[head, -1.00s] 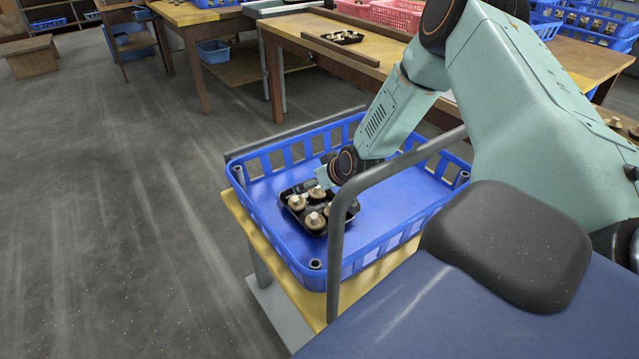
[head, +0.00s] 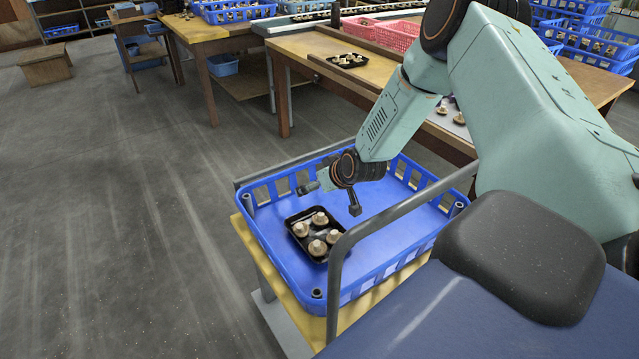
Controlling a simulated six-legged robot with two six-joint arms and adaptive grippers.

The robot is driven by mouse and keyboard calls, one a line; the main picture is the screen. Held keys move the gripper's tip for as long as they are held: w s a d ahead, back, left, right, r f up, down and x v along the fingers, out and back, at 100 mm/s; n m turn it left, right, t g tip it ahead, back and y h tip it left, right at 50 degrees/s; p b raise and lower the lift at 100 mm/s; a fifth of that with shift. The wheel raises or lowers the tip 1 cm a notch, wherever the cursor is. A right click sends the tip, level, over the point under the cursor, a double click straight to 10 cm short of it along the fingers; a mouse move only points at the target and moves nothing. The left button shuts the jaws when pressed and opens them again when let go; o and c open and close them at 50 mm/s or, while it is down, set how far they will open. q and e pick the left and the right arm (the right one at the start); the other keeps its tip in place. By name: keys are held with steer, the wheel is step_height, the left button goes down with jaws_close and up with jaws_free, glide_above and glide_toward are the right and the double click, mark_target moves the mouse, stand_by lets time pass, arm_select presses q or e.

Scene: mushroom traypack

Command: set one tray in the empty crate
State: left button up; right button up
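The blue crate (head: 394,220) sits on a yellow-topped stand. A black tray (head: 303,214) holding several pale brown mushrooms lies flat on the crate floor, toward its near left part. My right gripper (head: 331,200), on the arm that comes in from the right, is above the tray and toward its far side. Its two fingers are spread wide apart with nothing between them, and it looks clear of the tray. The rest of the crate floor is bare. My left gripper is not in view.
A grey rail (head: 346,253) curves up in front of the crate's near right side. Another mushroom tray (head: 336,64) lies on the wooden table behind. Pink and blue crates stand further back. Open grey floor (head: 130,210) lies to the left.

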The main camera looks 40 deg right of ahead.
step_height(320, 180, up, 14)
steer(key=s+p, duration=0.1)
steer(key=p, duration=1.2)
steer(key=shift+f, duration=0.2)
